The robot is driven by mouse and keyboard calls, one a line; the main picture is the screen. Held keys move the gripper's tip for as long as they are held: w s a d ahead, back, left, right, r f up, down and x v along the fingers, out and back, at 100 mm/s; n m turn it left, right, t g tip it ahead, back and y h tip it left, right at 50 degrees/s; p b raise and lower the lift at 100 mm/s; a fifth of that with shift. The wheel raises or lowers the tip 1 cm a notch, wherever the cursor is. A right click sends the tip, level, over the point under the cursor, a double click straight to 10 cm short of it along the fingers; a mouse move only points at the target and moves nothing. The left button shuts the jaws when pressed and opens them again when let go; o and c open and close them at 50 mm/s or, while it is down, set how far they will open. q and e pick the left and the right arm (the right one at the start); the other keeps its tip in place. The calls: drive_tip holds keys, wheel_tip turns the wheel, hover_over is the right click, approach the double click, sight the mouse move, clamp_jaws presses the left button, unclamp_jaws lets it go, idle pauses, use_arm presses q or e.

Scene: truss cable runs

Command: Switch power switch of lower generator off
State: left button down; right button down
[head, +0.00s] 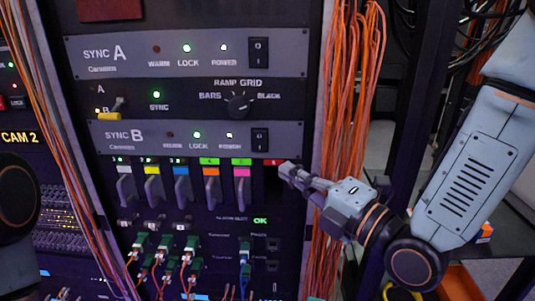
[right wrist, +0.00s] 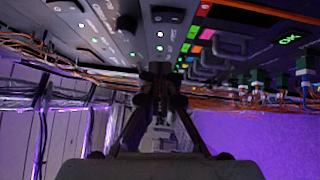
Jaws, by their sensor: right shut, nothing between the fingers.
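The lower generator, the SYNC B panel (head: 190,135), is a grey strip in the rack in the head view. Its power switch (head: 259,140) is a black rocker at the panel's right end. Its LOCK light is green, its POWER light is lit white and its WARM light is dark. My right gripper (head: 284,168) is shut and empty, just below and right of that switch, with a gap in the picture. The right wrist view shows its fingers (right wrist: 160,75) together near the panel face. My left gripper is not in view.
The SYNC A panel (head: 190,55), with its own rocker switch (head: 258,52), is above. A RAMP GRID knob (head: 240,102) sits between the panels. Several coloured-label handles (head: 181,188) stick out below. Orange cable bundles (head: 349,110) hang right of the rack, behind my right gripper.

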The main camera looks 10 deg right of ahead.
sight(255, 135)
drive_tip(key=w, duration=0.3)
drive_tip(key=w+a+r+p, duration=0.1)
drive_tip(key=w, duration=0.2)
drive_tip(key=w+a+p, duration=0.1)
drive_tip(key=w, duration=0.2)
drive_tip(key=shift+w+a+r, duration=0.15)
drive_tip(key=shift+w+r, duration=0.05)
drive_tip(key=shift+w, duration=0.15)
drive_tip(key=shift+a, duration=0.1)
drive_tip(key=shift+w+r, duration=0.1)
drive_tip(key=shift+w, duration=0.15)
idle(0.4)
